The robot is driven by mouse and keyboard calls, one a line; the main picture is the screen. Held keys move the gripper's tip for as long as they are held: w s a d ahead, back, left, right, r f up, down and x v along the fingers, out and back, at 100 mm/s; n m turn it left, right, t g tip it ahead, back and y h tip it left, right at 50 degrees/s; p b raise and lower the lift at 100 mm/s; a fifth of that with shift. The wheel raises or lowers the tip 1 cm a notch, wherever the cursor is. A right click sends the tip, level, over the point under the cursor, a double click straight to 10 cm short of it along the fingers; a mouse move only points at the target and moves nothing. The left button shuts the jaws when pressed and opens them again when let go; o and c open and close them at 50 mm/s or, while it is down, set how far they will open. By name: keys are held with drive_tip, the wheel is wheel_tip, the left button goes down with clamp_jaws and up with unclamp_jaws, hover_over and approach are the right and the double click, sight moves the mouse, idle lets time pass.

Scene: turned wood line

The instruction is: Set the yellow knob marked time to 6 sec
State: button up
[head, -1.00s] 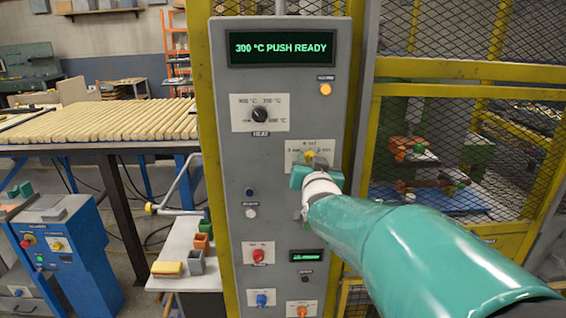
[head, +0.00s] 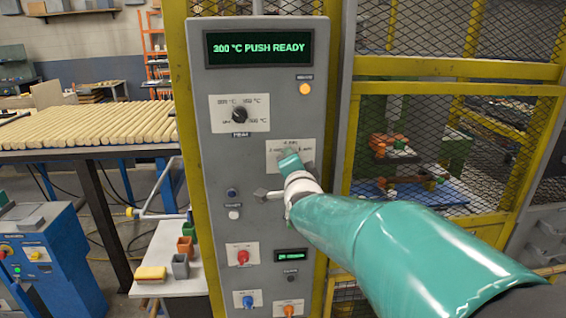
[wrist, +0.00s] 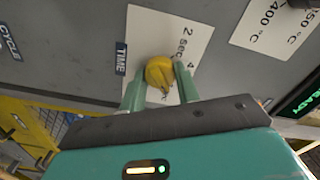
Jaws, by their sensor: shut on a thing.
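The yellow knob (wrist: 159,72) sits on a white plate (wrist: 167,33) beside the TIME label (wrist: 121,58) in the wrist view. "2 sec" and part of a "4" can be read on the plate; the rest is covered. My gripper (wrist: 160,82) has its two green fingers on either side of the knob, shut on it. Which mark the knob points to is not clear. In the head view my gripper (head: 289,160) reaches the plate (head: 306,152) from the lower right and hides the knob.
The grey panel (head: 225,165) carries the black heat knob (head: 239,115), a red knob (head: 243,257), a blue knob (head: 248,301) and an orange knob (head: 288,310). Its display (head: 259,47) reads "300 °C PUSH READY". A yellow mesh guard (head: 455,82) stands at the right.

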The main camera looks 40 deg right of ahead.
drive_tip(key=shift+r+m, duration=0.2)
drive_tip(key=shift+m, duration=0.7)
drive_tip(key=shift+d, duration=0.1)
drive_tip(key=o, duration=1)
drive_tip(key=shift+f, duration=0.1)
drive_tip(key=shift+s, duration=0.1)
